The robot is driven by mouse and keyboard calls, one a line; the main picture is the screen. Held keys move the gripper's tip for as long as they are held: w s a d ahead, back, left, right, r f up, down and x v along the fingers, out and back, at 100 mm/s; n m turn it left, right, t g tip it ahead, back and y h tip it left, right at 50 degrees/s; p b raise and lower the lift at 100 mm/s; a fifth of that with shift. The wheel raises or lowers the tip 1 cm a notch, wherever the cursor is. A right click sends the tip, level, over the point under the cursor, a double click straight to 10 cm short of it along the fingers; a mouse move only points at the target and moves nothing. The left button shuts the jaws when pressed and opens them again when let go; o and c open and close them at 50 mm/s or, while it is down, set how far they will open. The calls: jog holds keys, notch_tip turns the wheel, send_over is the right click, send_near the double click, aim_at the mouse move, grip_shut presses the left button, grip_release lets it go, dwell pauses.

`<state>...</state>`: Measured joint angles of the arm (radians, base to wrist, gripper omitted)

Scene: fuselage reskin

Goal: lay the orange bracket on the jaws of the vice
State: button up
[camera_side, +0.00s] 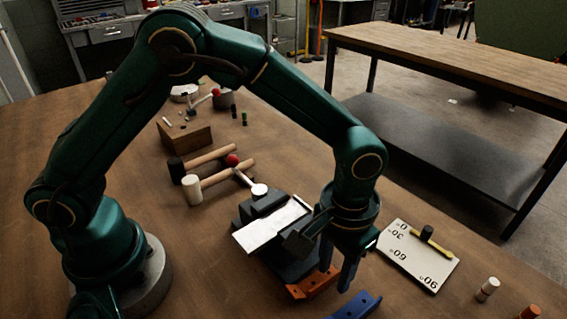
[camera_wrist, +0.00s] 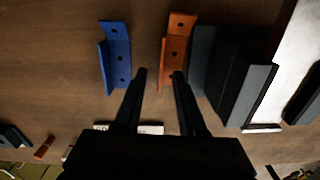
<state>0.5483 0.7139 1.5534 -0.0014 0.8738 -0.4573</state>
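The orange bracket (camera_side: 318,284) lies on the bench beside the dark vice (camera_side: 284,266). In the wrist view the orange bracket (camera_wrist: 179,42) is an angled strip with holes, close against the left side of the vice (camera_wrist: 232,80). A pale metal sheet (camera_side: 268,229) lies across the top of the vice. My gripper (camera_side: 336,278) points down above the bench near the orange bracket. In the wrist view my gripper (camera_wrist: 159,75) is open and empty, with its right fingertip just below the orange bracket's near end. Contact cannot be told.
A similar blue bracket (camera_side: 355,306) lies beside the orange one, also in the wrist view (camera_wrist: 116,55). A white angle board (camera_side: 412,262) lies right of the vice. Mallets (camera_side: 205,180) and a wooden block (camera_side: 186,138) lie behind. Bare bench lies at front left.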

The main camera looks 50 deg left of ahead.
grip_shut()
dwell(1.4)
